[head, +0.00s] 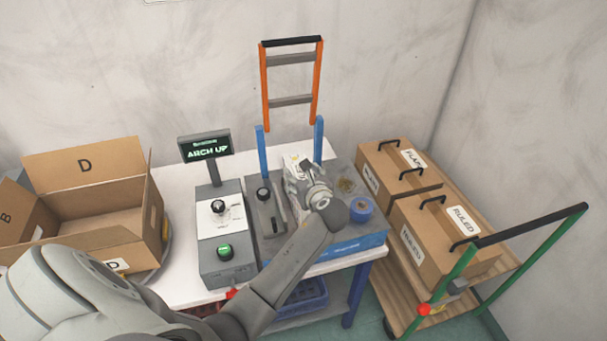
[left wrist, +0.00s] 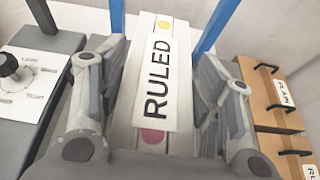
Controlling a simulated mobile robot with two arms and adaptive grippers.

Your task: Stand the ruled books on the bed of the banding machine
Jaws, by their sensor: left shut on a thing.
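My left gripper (head: 308,182) reaches over the grey and blue banding machine (head: 345,243). It is shut on a pale stack of ruled books (head: 293,162), mostly hidden by the gripper in the head view. In the left wrist view the stack (left wrist: 155,85) sits between both fingers, with a RULED label and yellow and pink dots facing the camera. The stack is over the bed near the blue posts (head: 262,150). I cannot tell whether it touches the bed. The orange arch (head: 266,90) is raised, and the display (head: 206,147) reads ARCH UP. My right gripper is out of view.
A control box (head: 228,262) with a knob and green button stands left of the machine. An open carton marked D (head: 85,165) is farther left. Handled PLAIN (head: 375,175) and RULED (head: 430,250) boxes sit on a cart at right. Blue tape (head: 361,207) lies on the machine.

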